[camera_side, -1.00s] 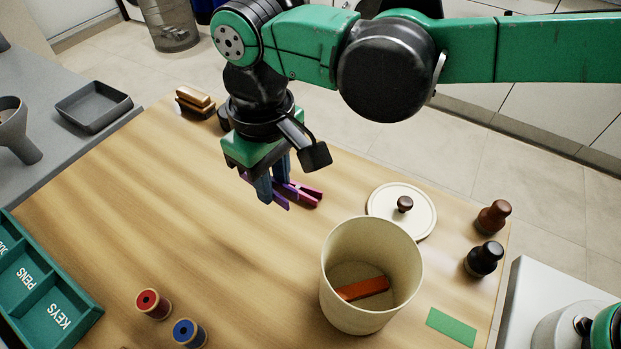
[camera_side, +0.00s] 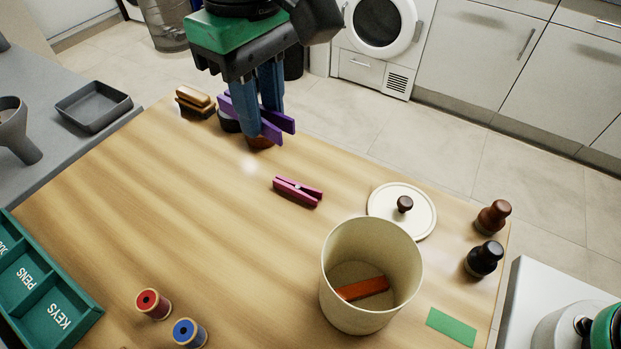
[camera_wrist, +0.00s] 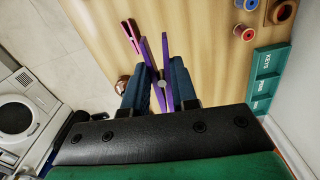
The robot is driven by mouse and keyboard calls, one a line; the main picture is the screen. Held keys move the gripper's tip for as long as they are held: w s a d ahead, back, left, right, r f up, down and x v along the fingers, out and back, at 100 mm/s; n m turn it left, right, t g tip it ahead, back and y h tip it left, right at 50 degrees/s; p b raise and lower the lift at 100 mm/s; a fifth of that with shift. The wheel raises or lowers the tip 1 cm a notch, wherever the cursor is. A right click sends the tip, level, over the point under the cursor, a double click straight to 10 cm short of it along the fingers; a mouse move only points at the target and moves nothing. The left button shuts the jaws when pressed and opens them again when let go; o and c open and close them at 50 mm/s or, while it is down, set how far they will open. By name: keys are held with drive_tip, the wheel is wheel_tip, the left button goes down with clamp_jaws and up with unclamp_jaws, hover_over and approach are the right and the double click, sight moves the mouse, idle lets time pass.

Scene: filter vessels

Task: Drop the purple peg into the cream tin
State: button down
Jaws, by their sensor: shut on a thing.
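The purple peg (camera_side: 272,131) is held between the blue fingers of my gripper (camera_side: 259,125), raised above the table in the side view. In the wrist view the peg (camera_wrist: 163,75) sticks out ahead from between the fingertips of my gripper (camera_wrist: 160,84). The gripper is shut on it. The cream tin (camera_side: 340,287) stands upright and open on the table, to the lower right of my gripper. An orange-red peg (camera_side: 361,288) lies inside on its bottom.
A pink peg (camera_side: 297,191) lies on the table between my gripper and the tin. The tin's lid (camera_side: 385,209) lies beside it. Two shakers, brown (camera_side: 492,217) and black (camera_side: 484,259), stand at the right. Two spools (camera_side: 153,304) and a teal sorter (camera_side: 50,290) are at the left.

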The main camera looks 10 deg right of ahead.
drive_tip(key=s+d+r, duration=0.2)
drive_tip(key=s+d, duration=0.8)
drive_tip(key=s, duration=0.2)
drive_tip(key=shift+f, duration=2.7)
drive_tip(key=c, duration=0.6)
unclamp_jaws()
drive_tip(key=shift+r, duration=2.85)
drive_tip(key=shift+d, duration=0.1)
